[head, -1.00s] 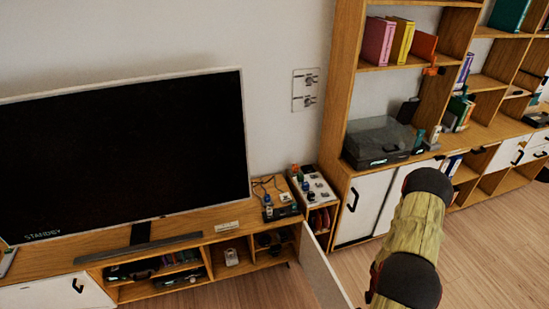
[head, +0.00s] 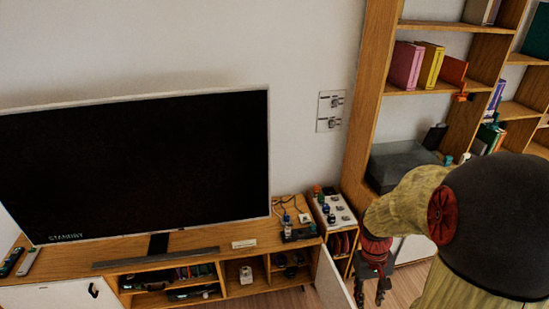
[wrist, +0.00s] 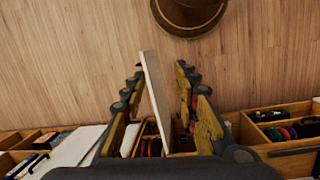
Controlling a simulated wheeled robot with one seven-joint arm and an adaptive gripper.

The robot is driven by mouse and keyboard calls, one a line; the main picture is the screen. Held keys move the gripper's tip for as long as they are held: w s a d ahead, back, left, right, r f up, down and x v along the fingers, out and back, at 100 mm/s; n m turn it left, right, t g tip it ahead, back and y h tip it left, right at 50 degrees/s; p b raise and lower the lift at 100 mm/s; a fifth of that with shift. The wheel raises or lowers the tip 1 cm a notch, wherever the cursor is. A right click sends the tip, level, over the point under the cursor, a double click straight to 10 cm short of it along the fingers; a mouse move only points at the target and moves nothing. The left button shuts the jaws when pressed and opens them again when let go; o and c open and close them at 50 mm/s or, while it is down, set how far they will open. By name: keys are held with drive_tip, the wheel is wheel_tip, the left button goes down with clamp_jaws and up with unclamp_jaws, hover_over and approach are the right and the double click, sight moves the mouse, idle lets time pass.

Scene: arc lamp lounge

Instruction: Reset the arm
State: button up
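My gripper (head: 371,295) hangs below my bent arm at the lower right of the head view, fingers pointing down, just right of an open white cabinet door (head: 330,280). In the wrist view my gripper (wrist: 160,68) has its two yellow-padded fingers spread apart. The door (wrist: 154,85) shows edge-on between them in the picture; how far beyond the fingers it lies, I cannot tell. I see nothing clamped.
A low wooden TV cabinet (head: 215,251) carries a large screen (head: 135,165) and small items. A tall bookshelf (head: 365,110) stands at right, partly behind my arm. Floor (wrist: 70,60) beyond the door is clear except for a round brown object (wrist: 188,14).

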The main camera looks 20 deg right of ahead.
drive_tip(key=s+a+r+n+t, duration=0.1)
drive_tip(key=a+r+n+t, duration=0.2)
drive_tip(key=a+r, duration=1.7)
drive_tip(key=r+t, duration=0.1)
drive_tip(key=t, duration=0.3)
drive_tip(key=shift+a+t+b, duration=0.2)
drive_tip(key=shift+t+b, duration=0.15)
drive_tip(key=shift+t, duration=0.05)
drive_tip(key=shift+s, duration=0.15)
